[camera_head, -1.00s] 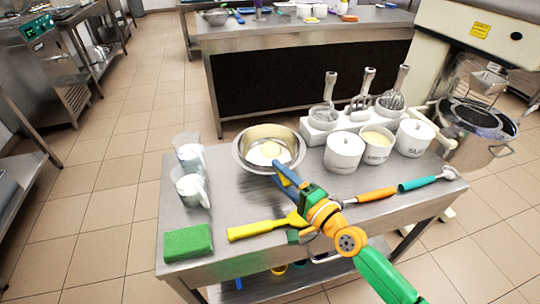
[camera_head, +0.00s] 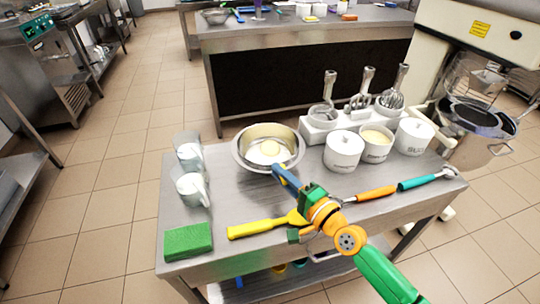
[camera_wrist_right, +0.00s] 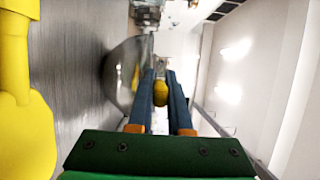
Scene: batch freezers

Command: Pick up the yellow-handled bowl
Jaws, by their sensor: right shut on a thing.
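The metal bowl (camera_head: 243,163) sits near the far edge of the steel table, with something pale yellow inside. My right gripper (camera_head: 281,172) is at the bowl's near rim, its fingers pointing to it. In the right wrist view the blue fingers (camera_wrist_right: 160,80) are shut on a yellow handle (camera_wrist_right: 160,93), with the shiny bowl side (camera_wrist_right: 124,72) just left of them. The handle is hidden by the fingers in the head view. My left gripper is out of view.
Left of the bowl stand two clear jugs (camera_head: 192,187). A green sponge (camera_head: 188,241) and yellow spatula (camera_head: 262,227) lie in front. White canisters (camera_head: 343,151) and a whisk rack (camera_head: 318,133) stand to the right. An orange-handled tool (camera_head: 376,193) lies beside my arm.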

